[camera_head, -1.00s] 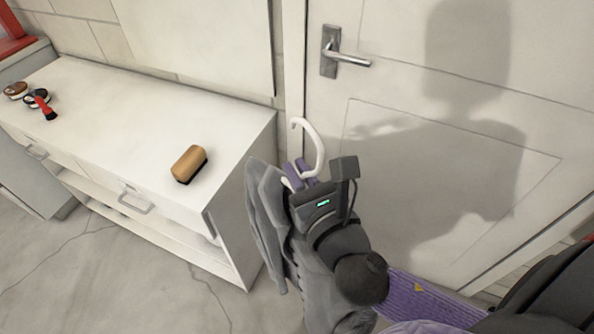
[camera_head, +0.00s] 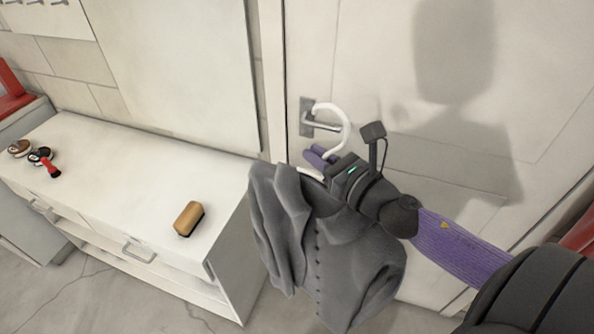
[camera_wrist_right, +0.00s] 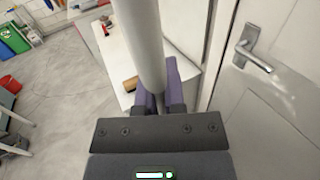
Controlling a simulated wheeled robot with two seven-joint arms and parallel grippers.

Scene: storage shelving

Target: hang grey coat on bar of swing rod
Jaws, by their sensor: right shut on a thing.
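The grey coat (camera_head: 345,262) hangs on a white hanger (camera_head: 345,122) in front of the door in the head view. My right gripper (camera_head: 318,157) is shut on the hanger just below its hook, with purple fingers. The hook points up and the coat hangs free below. In the right wrist view the white hanger (camera_wrist_right: 147,45) runs up between the fingers of my right gripper (camera_wrist_right: 160,98). My left gripper is not in view. I cannot make out the swing rod or its bar in either view.
A white cabinet (camera_head: 120,185) stands to the left, with a tan brush (camera_head: 189,218) near its right end and shoe-care items (camera_head: 42,157) at its far left. A closed door (camera_head: 400,120) with a metal handle (camera_head: 318,122) is behind the hanger. Floor shows in front of the cabinet.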

